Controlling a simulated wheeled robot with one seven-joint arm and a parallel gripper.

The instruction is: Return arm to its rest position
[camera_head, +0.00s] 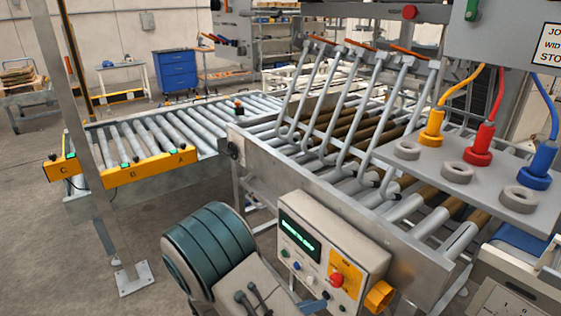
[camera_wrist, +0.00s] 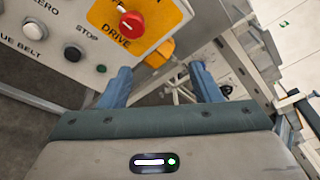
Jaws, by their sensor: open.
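My gripper (camera_wrist: 159,76) shows in the wrist view with its two blue fingers apart and nothing between them. It points toward the grey control box (camera_head: 312,243), which has a green display, small buttons and a red knob on a yellow plate. In the wrist view the red DRIVE knob (camera_wrist: 131,24) is above and left of the fingers, apart from them as far as I can tell. My arm, with a teal ribbed joint and grey link, is at the bottom middle of the head view. The fingers are not clear in the head view.
A roller conveyor (camera_head: 150,135) with a yellow front rail runs behind. A roller frame (camera_head: 330,185) with raised grey bars stands right of centre. A shelf (camera_head: 520,195) with coloured plugs is at right. A grey post (camera_head: 85,130) stands at left. Floor at lower left is clear.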

